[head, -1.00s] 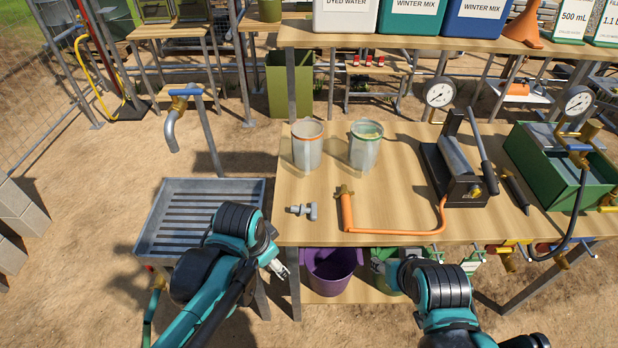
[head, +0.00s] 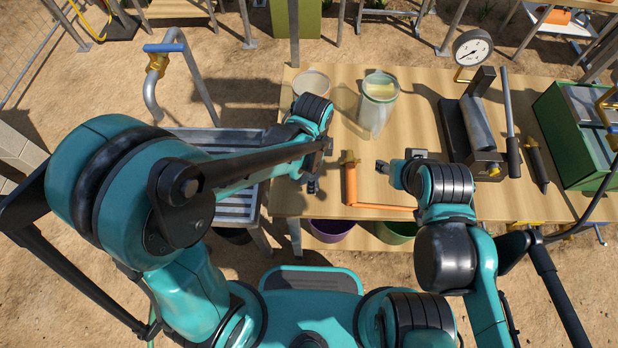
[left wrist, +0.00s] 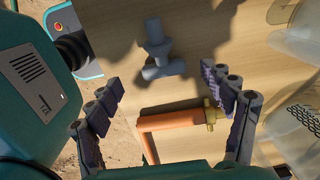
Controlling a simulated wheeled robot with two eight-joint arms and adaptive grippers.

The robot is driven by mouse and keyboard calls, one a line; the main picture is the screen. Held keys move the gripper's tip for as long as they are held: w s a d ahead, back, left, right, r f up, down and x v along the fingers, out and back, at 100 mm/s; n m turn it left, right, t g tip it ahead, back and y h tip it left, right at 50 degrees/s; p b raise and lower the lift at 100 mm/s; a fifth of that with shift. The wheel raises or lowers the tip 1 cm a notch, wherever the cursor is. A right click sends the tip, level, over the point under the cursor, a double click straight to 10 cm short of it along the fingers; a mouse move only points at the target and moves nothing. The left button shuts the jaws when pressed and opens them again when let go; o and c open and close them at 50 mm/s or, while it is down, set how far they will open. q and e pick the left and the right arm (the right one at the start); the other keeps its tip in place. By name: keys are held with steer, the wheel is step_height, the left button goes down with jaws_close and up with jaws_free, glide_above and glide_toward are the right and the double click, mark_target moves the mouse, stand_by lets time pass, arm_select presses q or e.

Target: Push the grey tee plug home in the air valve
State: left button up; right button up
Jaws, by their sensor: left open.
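The grey tee plug (left wrist: 156,50) lies on the table in the left wrist view, just beyond my fingertips and touching neither finger. In the head view my left arm hides it. The air valve, a brass fitting (head: 349,157) on the orange hose, lies on the table to the right of my left gripper. The brass fitting also shows in the left wrist view (left wrist: 214,119). My left gripper (head: 313,183) is open and empty over the table's left front; its fingers spread wide in the wrist view (left wrist: 160,85). My right gripper (head: 383,167) is right of the valve; its jaw state is unclear.
Two clear canisters stand behind, the right one (head: 377,103) plain, the left one (head: 311,84) partly hidden by my left arm. A black press (head: 468,135) and a gauge (head: 473,47) stand to the right. A slatted metal drain tray (head: 238,205) is left of the table.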

mark_target(305, 179)
arm_select(q)
steer(key=f, duration=0.1)
steer(key=f+b, duration=0.1)
steer(key=f, duration=0.2)
steer(key=shift+w+d+f, duration=0.1)
steer(key=shift+w+d, duration=0.05)
steer(key=shift+w, duration=0.1)
steer(key=c, duration=1.3)
arm_select(e)
steer(key=shift+f, duration=0.9)
arm_select(q)
steer(key=shift+o, duration=0.2)
